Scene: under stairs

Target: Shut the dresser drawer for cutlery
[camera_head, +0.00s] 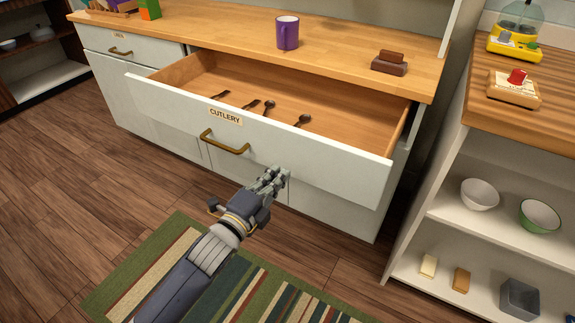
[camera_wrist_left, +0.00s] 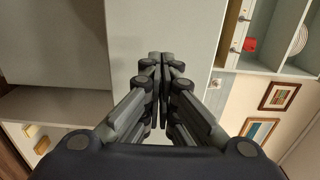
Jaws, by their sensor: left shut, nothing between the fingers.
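The cutlery drawer (camera_head: 340,155) of the white dresser stands pulled well out, its label (camera_head: 226,117) reading CUTLERY above a brass handle (camera_head: 225,142). Several dark spoons or similar pieces (camera_head: 269,104) lie on its wooden bottom. My left gripper (camera_head: 278,174) is shut and empty, its fingertips close to the drawer front, right of and below the handle. I cannot tell whether they touch it. In the left wrist view the shut fingers (camera_wrist_left: 161,58) point at a pale panel (camera_wrist_left: 162,25). My right gripper is not in view.
A purple mug (camera_head: 287,33) and a brown block-like object (camera_head: 390,62) stand on the dresser's wooden top (camera_head: 340,43). A white shelf unit with bowls (camera_head: 480,194) stands at the right. A striped rug (camera_head: 165,265) lies on the floor before the dresser.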

